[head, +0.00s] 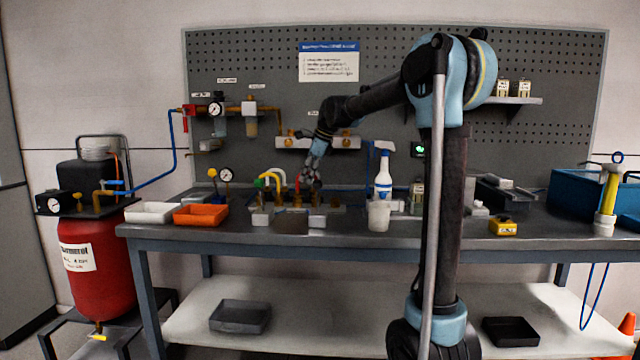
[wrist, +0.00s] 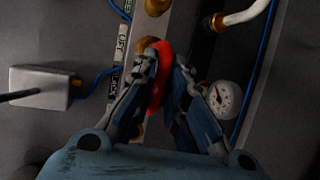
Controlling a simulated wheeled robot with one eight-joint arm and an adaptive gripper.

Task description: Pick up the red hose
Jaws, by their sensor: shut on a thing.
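The red hose (wrist: 160,62) shows in the wrist view between my gripper's fingers as a short bright red curve. My gripper (wrist: 163,85) is shut on it, with a finger on each side. In the head view my gripper (head: 309,178) is over the valve block at the back of the bench. A small bit of the red hose (head: 298,184) shows just left of the fingers. I cannot tell whether its lower end is still seated.
A yellow hose and a white hose (head: 278,180) loop close by on the left. A spray bottle (head: 383,178) and a white cup (head: 379,216) stand to the right. An orange tray (head: 201,215) lies left.

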